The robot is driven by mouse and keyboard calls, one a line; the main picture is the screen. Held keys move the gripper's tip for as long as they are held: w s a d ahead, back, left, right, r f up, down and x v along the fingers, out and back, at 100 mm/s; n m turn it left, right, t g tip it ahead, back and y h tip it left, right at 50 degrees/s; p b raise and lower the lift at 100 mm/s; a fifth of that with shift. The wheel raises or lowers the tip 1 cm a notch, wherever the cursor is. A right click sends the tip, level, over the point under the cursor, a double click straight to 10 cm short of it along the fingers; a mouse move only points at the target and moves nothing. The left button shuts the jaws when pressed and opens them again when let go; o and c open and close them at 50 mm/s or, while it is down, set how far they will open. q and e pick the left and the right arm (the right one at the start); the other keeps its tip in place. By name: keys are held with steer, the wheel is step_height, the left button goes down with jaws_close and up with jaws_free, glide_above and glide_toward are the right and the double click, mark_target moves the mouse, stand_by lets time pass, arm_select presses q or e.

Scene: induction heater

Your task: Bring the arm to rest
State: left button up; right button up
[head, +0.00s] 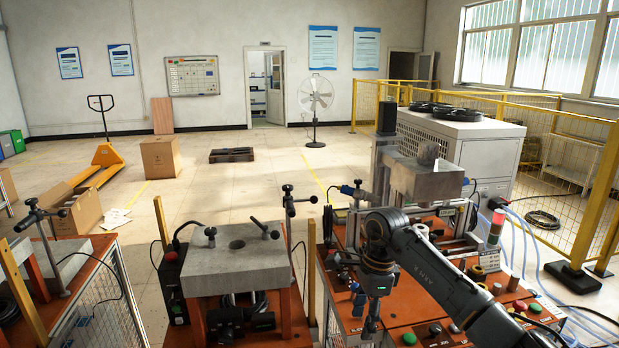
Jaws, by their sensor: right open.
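My right arm (430,270) comes in from the lower right, dark grey and bent, with its wrist over the orange-brown control bench. My right gripper (369,326) hangs pointing down at the bench's near left part. It is open, and I see nothing held between its fingers. Whether the fingertips touch the bench top cannot be told. My left gripper is not in view.
A control bench (348,318) carries coloured buttons, a signal tower (496,228) and a grey block fixture (418,180). Left of it stands another grey block (235,262) with clamps. A white cabinet (470,150) and yellow fence lie behind. The floor further back is mostly open.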

steer(key=s+a+f+m+y, duration=0.4)
steer(key=a+f+m+y, duration=0.5)
steer(key=a+f+y, duration=0.3)
steer(key=s+d+f+m+t+h, duration=0.1)
steer(key=d+f+m+t+h, duration=0.15)
steer(key=f+m+t, duration=0.6)
steer(key=s+d+f+m+t+h, duration=0.1)
steer(key=d+f+m+t, duration=0.25)
steer(key=f+m, duration=0.95)
steer(key=s+d+f+m+g+h, duration=0.2)
steer(key=s+d+f+m+h, duration=0.2)
steer(key=s+d+f+m, duration=0.45)
steer(key=s+d+f+m+g+h, duration=0.2)
steer(key=s+d+f+m+h, duration=0.4)
steer(key=s+f, duration=0.5)
steer(key=s+d+f+m+g, duration=0.1)
steer(key=s+f+m+g, duration=0.1)
steer(key=s, duration=0.7)
steer(key=s+d+f+m+g, duration=0.1)
steer(key=s+f+m+g, duration=0.1)
steer(key=s, duration=0.7)
steer(key=s+d+f+m+g, duration=0.1)
steer(key=s+m, duration=0.3)
steer(key=s, duration=0.6)
steer(key=shift+d+f+g, duration=0.25)
steer(key=shift+f+g, duration=0.55)
